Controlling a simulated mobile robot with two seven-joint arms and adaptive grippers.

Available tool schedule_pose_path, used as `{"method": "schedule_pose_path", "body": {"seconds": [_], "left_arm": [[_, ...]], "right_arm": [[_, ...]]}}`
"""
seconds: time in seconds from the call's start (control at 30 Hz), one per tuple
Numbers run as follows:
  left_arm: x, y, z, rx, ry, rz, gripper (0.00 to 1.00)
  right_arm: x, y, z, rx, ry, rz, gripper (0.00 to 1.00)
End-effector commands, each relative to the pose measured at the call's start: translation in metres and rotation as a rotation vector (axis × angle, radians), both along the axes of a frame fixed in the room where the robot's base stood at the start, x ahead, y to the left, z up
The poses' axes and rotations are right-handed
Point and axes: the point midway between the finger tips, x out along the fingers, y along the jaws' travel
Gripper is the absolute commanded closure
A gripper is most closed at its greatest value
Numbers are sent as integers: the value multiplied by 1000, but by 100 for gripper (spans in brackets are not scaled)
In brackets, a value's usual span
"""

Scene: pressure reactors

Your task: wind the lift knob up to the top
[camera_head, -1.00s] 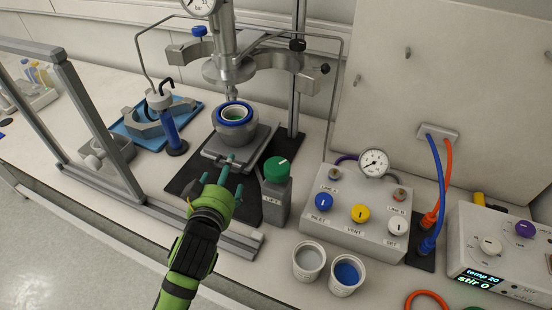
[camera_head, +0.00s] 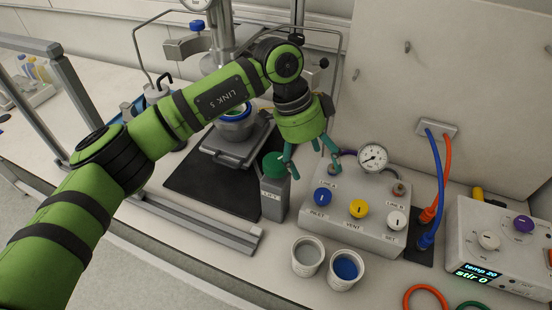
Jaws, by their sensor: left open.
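The lift knob (camera_head: 273,164) is a green cap on top of a grey post labelled LIFT (camera_head: 273,198). My left gripper (camera_head: 312,170) points down from above, its teal fingers spread apart and empty. One finger is close to the right side of the knob in the picture; I cannot tell whether it touches. The other finger is over the back of the grey control box. The vessel with a blue ring (camera_head: 236,127) sits on the lift platform (camera_head: 232,157) behind my left arm, which hides part of it. My right gripper is not in view.
The control box (camera_head: 375,237) with blue, yellow and white knobs stands right of the lift post. Two cups (camera_head: 307,257) stand in front. A metal frame bar (camera_head: 205,225) lies left of the post. The stirrer unit (camera_head: 500,257) is at far right.

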Motion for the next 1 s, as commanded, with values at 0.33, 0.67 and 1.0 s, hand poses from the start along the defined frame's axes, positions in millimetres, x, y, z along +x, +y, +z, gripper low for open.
{"method": "schedule_pose_path", "body": {"seconds": [0.33,0.67,1.0], "left_arm": [[38,79,15,380,-67,275,18],[37,78,-32,376,-63,270,18],[38,78,-48,372,-67,269,18]], "right_arm": [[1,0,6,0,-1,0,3],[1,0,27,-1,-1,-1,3],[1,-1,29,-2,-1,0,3]]}}
